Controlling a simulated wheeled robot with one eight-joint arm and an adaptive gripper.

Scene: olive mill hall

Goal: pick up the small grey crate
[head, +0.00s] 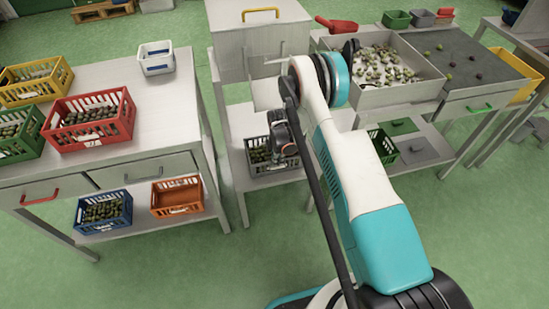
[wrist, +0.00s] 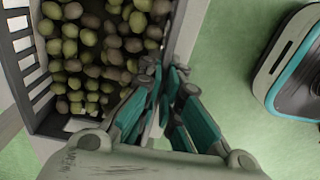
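The small grey crate (head: 256,170), with slatted sides and filled with green and dark olives, stands on the lower shelf of the middle table. It also shows large in the wrist view (wrist: 24,62). My gripper (head: 287,152) is low at the crate's right side in the head view, partly covering it. In the wrist view my gripper's fingers (wrist: 166,72) come close together around the crate's right wall, one over the olives and one outside. The tips are close to the wall, but whether they press on it cannot be told.
The shelf (head: 290,177) lies under the middle tabletop, with table legs nearby. A green crate (head: 383,146) stands to the right. At left, a blue crate (head: 104,211) and an orange crate (head: 176,196) stand on another low shelf. Green floor (head: 245,260) is open in front.

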